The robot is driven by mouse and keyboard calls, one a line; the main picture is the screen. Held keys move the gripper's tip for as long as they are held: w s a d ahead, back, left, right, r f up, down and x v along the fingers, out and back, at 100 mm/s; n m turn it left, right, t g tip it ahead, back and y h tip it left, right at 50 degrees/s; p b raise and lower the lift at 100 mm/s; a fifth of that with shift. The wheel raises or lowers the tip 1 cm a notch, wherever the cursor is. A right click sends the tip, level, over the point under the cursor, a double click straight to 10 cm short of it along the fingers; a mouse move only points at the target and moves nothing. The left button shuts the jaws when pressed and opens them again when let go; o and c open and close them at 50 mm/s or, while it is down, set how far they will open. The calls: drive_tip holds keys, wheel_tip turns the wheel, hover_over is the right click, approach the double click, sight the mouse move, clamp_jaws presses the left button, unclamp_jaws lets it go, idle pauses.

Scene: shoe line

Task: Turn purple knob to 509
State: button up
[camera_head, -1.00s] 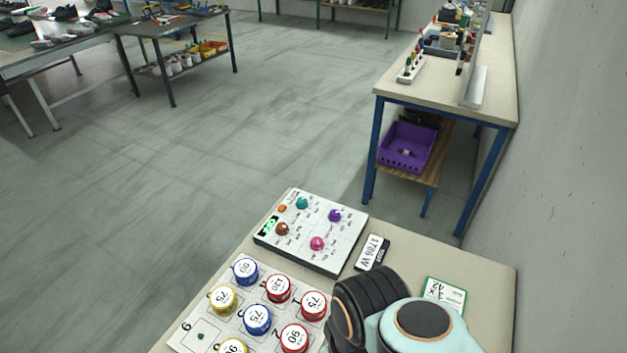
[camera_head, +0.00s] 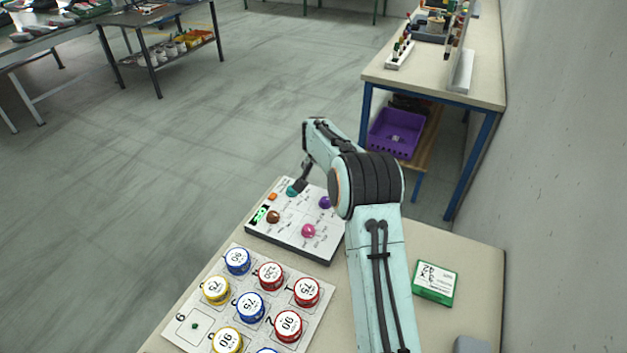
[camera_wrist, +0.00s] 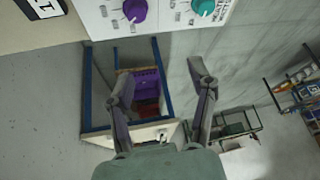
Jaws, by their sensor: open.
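The purple knob (camera_head: 325,202) sits on the right side of a white control panel (camera_head: 290,242), close to my arm. It also shows at the top of the wrist view (camera_wrist: 134,10). The teal knob (camera_head: 292,190), brown knob (camera_head: 273,217) and pink knob (camera_head: 308,230) are on the same panel. A small lit green display (camera_head: 260,214) is at its left; I cannot read its digits. My gripper (camera_wrist: 160,70) is open and empty, its fingers apart from the purple knob. In the head view its dark end (camera_head: 302,183) is near the teal knob.
A board with several round red, blue and yellow pieces (camera_head: 251,306) lies in front of the panel. A green-edged card box (camera_head: 435,283) is on the table to the right of my arm. A blue-legged bench (camera_head: 440,89) and grey wall stand beyond.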

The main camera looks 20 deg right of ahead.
drive_tip(key=g, duration=0.1)
approach(325, 200)
drive_tip(key=shift+x, duration=1.1)
drive_tip(key=x, duration=0.6)
drive_tip(key=shift+w+f, duration=0.1)
drive_tip(key=shift+f, duration=0.05)
clamp_jaws()
